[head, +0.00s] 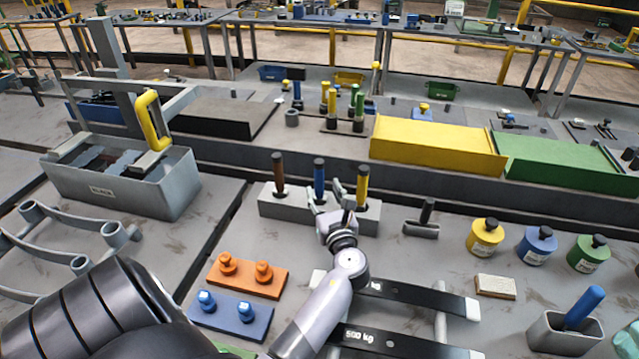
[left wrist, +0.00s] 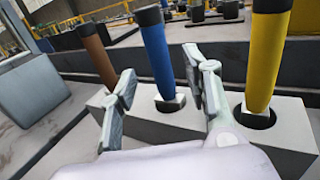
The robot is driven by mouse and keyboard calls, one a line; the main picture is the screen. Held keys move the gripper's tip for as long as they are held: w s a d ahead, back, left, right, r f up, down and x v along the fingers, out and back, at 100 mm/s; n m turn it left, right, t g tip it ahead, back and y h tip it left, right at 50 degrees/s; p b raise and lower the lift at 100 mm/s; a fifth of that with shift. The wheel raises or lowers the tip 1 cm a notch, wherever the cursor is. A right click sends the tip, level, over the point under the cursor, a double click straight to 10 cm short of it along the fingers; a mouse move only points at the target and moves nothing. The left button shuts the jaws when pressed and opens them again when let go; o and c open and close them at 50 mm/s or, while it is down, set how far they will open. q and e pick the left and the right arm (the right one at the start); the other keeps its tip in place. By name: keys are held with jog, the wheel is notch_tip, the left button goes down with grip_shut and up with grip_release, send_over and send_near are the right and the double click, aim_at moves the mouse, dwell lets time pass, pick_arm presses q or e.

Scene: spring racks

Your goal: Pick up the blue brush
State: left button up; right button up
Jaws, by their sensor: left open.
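The blue brush (head: 319,180) stands upright, handle up, in the middle hole of a light grey block (head: 290,208). Its blue handle with a black top also shows in the left wrist view (left wrist: 158,50); its lower end is hidden in the block. My left gripper (head: 331,196) is open at the front of the block. In the left wrist view its two fingers (left wrist: 165,88) appear on either side of the blue handle, with no clear contact. My right gripper is not in view.
A brown handle (head: 278,172) stands left of the blue one in the block, and a yellow handle (head: 362,184) stands close on the right. A grey cup (head: 560,338) with a blue handle is at the lower right. A grey bin (head: 175,190) stands left.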

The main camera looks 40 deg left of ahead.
aim_at(321, 184)
pick_arm(q)
jog(key=b+x, duration=0.1)
jog(key=x, duration=0.4)
jog(key=shift+w+a+f, duration=0.1)
jog(key=shift+w+a, duration=0.1)
jog(key=shift+a, duration=0.05)
jog(key=shift+s+d, duration=0.1)
jog(key=shift+c, duration=1.2)
grip_shut()
